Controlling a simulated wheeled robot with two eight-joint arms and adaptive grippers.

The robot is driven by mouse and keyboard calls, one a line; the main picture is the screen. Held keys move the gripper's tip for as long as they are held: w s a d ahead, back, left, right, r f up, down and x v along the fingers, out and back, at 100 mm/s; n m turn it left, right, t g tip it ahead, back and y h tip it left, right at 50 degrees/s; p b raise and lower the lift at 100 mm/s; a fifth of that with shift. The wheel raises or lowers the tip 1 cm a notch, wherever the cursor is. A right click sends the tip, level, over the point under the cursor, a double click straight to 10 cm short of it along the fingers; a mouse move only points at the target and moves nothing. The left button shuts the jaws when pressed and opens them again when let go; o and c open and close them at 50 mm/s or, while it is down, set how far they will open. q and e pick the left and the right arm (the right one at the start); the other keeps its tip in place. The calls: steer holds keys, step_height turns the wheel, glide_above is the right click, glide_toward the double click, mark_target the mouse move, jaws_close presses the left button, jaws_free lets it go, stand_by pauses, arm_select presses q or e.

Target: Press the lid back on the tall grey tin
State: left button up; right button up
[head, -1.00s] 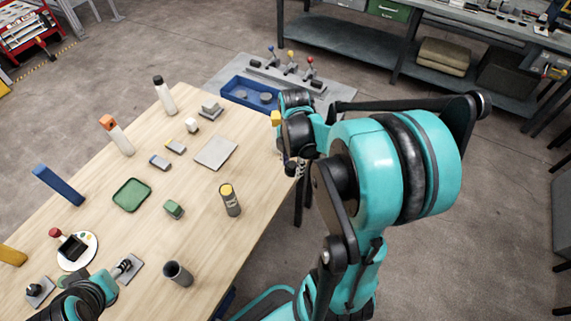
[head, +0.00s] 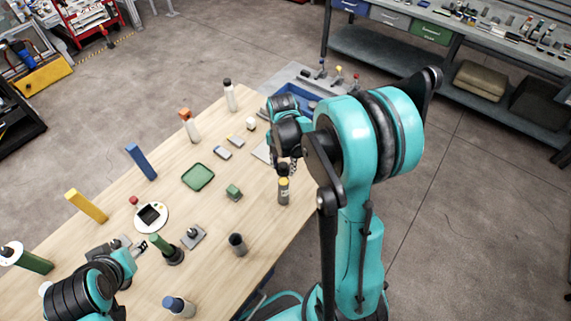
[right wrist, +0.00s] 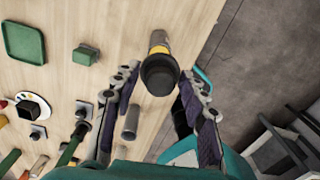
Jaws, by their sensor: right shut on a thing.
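The tall grey tin (head: 283,194) with a yellow band at its top stands upright near the table's right edge. It also shows in the right wrist view (right wrist: 158,40). My right gripper (right wrist: 158,76) is over it, with its fingers shut on a round black lid (right wrist: 158,72). The lid lines up with the tin's top in both views; I cannot tell whether they touch. In the head view my right arm partly hides the fingers. My left gripper (head: 140,248) is low at the table's near left, too small to read.
A dark open cup (head: 237,244), a green block (head: 233,192) and a green tray (head: 198,177) stand near the tin. Bottles and upright blocks line the far left side. A blue bin (head: 300,100) lies beyond the table's far end.

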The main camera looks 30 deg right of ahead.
mark_target(283, 181)
steer(key=shift+f+b, duration=2)
steer(key=shift+f, duration=0.75)
steer(key=shift+f+b, duration=0.15)
steer(key=shift+b, duration=0.45)
stand_by(0.4)
steer(key=o, duration=1.5)
steer(key=shift+c, duration=0.2)
steer(key=shift+r+p, duration=2.5)
steer(key=shift+r, duration=1.05)
